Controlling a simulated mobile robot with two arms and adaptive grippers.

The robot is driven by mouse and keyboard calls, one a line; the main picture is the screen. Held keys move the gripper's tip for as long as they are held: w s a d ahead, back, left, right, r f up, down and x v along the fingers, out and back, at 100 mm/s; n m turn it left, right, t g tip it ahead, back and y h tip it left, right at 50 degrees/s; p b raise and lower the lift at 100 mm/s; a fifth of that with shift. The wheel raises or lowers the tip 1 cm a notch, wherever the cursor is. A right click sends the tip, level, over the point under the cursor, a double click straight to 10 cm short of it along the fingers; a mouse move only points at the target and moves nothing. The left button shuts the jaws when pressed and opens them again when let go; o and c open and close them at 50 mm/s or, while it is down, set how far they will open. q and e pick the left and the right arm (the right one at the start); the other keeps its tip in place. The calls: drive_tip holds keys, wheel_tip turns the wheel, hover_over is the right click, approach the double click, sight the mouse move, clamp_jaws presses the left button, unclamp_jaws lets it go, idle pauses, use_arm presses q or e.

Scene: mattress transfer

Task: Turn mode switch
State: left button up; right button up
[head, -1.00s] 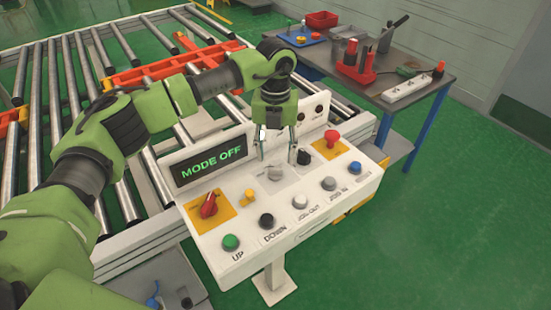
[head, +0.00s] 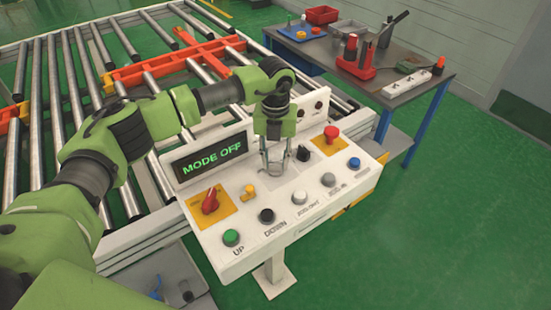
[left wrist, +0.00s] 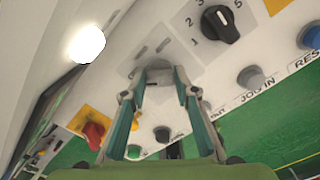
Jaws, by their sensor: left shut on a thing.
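The white control panel (head: 296,222) has a display (head: 209,158) that reads MODE OFF. My left gripper (head: 276,168) points down at the panel's upper middle, on a grey knob. In the left wrist view, the two fingers of my left gripper (left wrist: 160,82) are on either side of this grey knob (left wrist: 159,72) and shut on it. In the head view the fingers largely hide the knob. My right gripper is not in view.
A black numbered dial (head: 303,153) and a red mushroom button (head: 331,133) sit close right of the gripper. A red switch (head: 211,201) and a yellow knob (head: 249,191) are to the left. Several push buttons line the front. A roller conveyor (head: 80,120) lies behind.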

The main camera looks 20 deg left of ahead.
use_arm(q)
drive_tip(key=shift+f+m+b, duration=0.15)
drive_tip(key=shift+m+b, duration=0.85)
drive_tip(key=shift+b, duration=0.15)
drive_tip(key=shift+m+b, duration=1.15)
drive_tip(key=shift+m, duration=0.05)
drive_tip(key=m+b, duration=0.2)
drive_tip(key=m, duration=0.1)
drive_tip(key=shift+d, duration=0.1)
drive_tip(key=shift+r+m+b, duration=0.2)
drive_tip(key=shift+m+b, duration=0.45)
drive_tip(key=shift+m, duration=0.55)
drive_tip(key=o, duration=1.1)
